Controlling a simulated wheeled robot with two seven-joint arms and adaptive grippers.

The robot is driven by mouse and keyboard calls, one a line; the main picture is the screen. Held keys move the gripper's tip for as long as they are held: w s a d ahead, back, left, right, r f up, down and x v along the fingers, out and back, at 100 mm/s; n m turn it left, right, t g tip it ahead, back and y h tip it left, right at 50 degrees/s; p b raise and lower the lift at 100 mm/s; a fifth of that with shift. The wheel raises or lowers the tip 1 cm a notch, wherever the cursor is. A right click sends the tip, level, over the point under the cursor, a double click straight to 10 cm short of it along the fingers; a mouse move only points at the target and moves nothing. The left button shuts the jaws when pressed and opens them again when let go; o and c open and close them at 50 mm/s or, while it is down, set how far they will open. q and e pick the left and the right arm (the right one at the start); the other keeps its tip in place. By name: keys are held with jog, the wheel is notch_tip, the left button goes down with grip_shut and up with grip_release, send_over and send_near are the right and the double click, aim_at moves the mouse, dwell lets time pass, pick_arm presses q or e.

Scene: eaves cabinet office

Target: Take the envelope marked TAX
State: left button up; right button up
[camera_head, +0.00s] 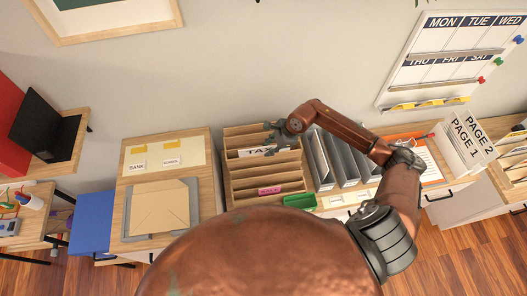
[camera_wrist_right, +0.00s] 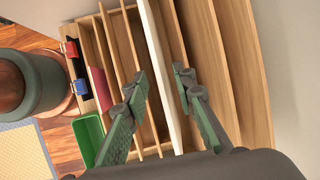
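The white envelope marked TAX (camera_head: 258,152) stands in a slot of the wooden sorter (camera_head: 236,188), its upper edge and lettering showing above a divider. My right gripper (camera_head: 277,138) is at this envelope, over the sorter's upper right part. In the right wrist view the envelope (camera_wrist_right: 161,75) is seen edge-on as a white strip. It runs between the fingertips of my right gripper (camera_wrist_right: 161,85), which are open with a gap on both sides. The envelope's lower part is hidden in the slot. My left gripper is not in view.
A pink-labelled item (camera_head: 269,190) sits in a lower slot. A green tray (camera_head: 299,201) stands at the sorter's lower right, with grey files (camera_head: 321,160) right of it. A desk with a brown envelope (camera_head: 160,208) is at the left. Sorter dividers flank the fingers closely.

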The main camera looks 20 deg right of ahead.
aim_at(265, 152)
jog(key=shift+p+x, duration=0.5)
jog(key=shift+x, duration=1.15)
jog(key=shift+w+r, duration=0.1)
jog(key=shift+c, duration=0.6)
grip_shut()
jog(key=shift+a, duration=0.1)
